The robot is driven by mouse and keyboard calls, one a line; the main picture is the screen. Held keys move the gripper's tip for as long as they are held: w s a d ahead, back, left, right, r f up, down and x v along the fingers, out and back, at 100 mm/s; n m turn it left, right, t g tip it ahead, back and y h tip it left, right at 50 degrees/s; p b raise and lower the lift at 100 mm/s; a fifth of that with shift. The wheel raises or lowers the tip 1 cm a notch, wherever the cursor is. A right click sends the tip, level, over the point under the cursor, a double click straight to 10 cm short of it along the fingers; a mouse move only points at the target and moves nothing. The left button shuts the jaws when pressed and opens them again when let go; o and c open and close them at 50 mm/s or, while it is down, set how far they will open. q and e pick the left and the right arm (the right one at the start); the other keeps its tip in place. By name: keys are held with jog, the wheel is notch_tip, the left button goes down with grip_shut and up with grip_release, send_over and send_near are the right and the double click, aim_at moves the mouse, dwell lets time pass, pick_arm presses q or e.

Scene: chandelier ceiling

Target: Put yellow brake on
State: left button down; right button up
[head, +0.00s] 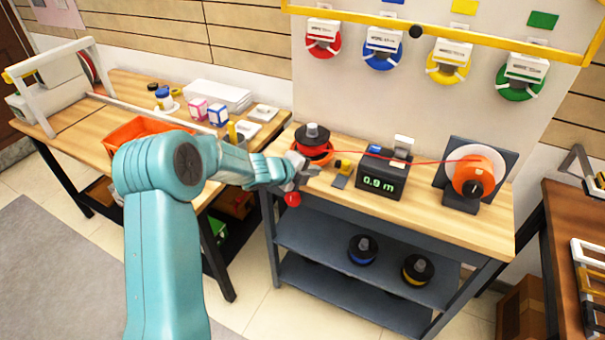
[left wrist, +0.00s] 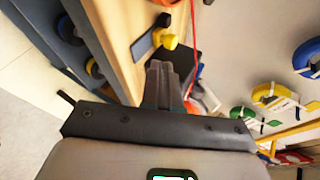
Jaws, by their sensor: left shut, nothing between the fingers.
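The yellow brake (head: 344,166) is a small yellow knob with a flat dark grey piece beside it. It sits on the wooden bench top between the red spool and the black meter. It also shows in the left wrist view, as a yellow knob (left wrist: 169,41) just past my fingertips. My left gripper (head: 312,170) is shut and empty, above the bench's front edge, left of the brake and apart from it in the head view. The closed fingers (left wrist: 163,78) point toward the brake in the wrist view. My right gripper is not in view.
A red spool (head: 313,143) with a dark top stands behind my gripper. Its red line runs over the meter (head: 381,174), reading 0.9 m, to an orange reel (head: 478,175). A red ball (head: 292,199) shows below my gripper. Bare bench top (head: 425,205) lies at front right.

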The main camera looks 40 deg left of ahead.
pick_arm(q)
jog(key=s+d+f+n+g+h, duration=0.1)
jog(key=s+d+f, duration=0.2)
jog(key=d+f, duration=0.35)
jog(key=s+d+f+n+g+h, duration=0.1)
jog(key=s+d+f+g+h, duration=0.15)
jog(key=d, duration=0.65)
jog(key=s+d+f+n+g+h, duration=0.1)
jog(key=s+d+f, duration=0.1)
jog(key=d+f, duration=0.45)
jog(key=s+d+f+n+g, duration=0.2)
jog(key=s+n, duration=0.4)
jog(key=s, duration=0.2)
jog(key=s+d+f+n+g+y, duration=0.1)
jog(key=s+d+f+n+g, duration=0.1)
jog(key=s+n, duration=0.4)
jog(key=s+d+f+n+g+y, duration=0.1)
jog(key=s+d+f+n+g, duration=0.2)
jog(key=s+n, duration=0.3)
jog(key=s+f, duration=0.1)
jog(key=s, duration=0.2)
jog(key=shift+s+d+n, duration=0.4)
